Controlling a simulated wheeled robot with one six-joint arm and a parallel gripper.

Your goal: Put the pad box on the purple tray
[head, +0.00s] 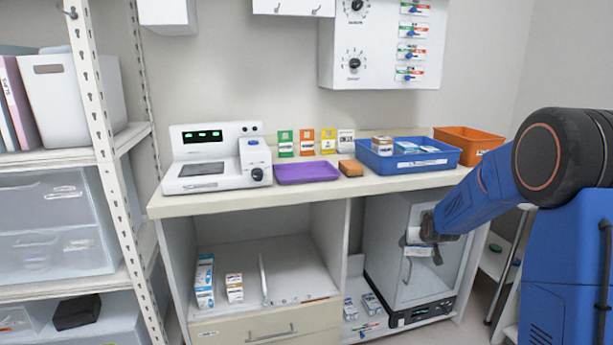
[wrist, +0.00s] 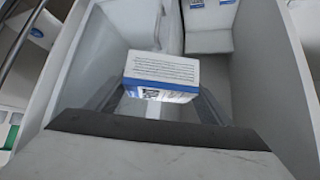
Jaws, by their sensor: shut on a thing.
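My gripper (head: 420,246) is low at the right, in front of the grey cabinet with a clear front under the counter. It is shut on a white box with a blue edge, likely the pad box (wrist: 162,70), held between the fingers in the wrist view. Small print shows on its face, too small to read. In the head view the box is partly covered by my gripper. The purple tray (head: 306,173) lies on the counter, empty, up and left of my gripper, between the white device and an orange-brown block.
On the counter (head: 230,205) stand a white device (head: 212,160), an orange-brown block (head: 351,168), a blue bin (head: 440,160) with boxes and an orange bin (head: 470,143). Upright cards stand behind the tray. A wall panel (head: 383,45) hangs above.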

